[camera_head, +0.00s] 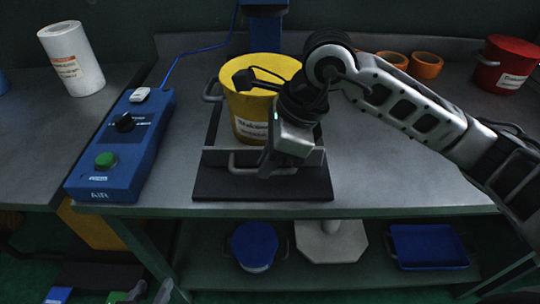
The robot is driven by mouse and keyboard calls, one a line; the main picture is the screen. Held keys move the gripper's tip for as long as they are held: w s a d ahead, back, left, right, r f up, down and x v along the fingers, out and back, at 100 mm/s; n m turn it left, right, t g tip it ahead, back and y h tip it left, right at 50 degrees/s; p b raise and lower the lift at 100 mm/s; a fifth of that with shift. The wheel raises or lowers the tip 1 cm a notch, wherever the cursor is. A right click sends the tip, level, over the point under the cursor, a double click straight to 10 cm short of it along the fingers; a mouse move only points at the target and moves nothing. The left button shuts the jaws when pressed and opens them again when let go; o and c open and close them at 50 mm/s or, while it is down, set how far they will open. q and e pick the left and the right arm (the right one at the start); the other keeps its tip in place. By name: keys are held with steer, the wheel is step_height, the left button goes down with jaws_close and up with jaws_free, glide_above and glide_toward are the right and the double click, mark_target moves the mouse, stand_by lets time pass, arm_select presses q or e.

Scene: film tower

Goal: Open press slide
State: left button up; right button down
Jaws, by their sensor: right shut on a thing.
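The press slide (222,157) has an upright grey front plate and a bar handle (238,168). It sits over a dark base plate (225,187) at the bench's front edge. A yellow labelled pot (255,105) with side handles stands behind the front plate, in front of the blue press column. My right gripper (268,170) reaches down in front of the pot and is shut on the slide handle, hiding its right part. Its arm covers the pot's right side. My left gripper is not in view.
A blue AIR control box (125,150) with a black knob and green button lies left of the slide. A white cylinder (72,60) stands further left. Orange rings (425,65) and a red pot (505,65) stand back right. The bench right of the slide is clear.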

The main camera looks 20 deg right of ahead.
steer(key=c, duration=1.5)
jaws_free()
arm_select(q)
steer(key=shift+f, duration=0.1)
steer(key=shift+s+f, duration=0.1)
arm_select(e)
steer(key=shift+r, duration=0.1)
arm_select(q)
steer(key=shift+r+p, duration=0.2)
steer(key=shift+p, duration=0.25)
arm_select(e)
steer(key=v, duration=1.5)
steer(key=shift+d+r, duration=0.2)
steer(key=shift+r, duration=0.15)
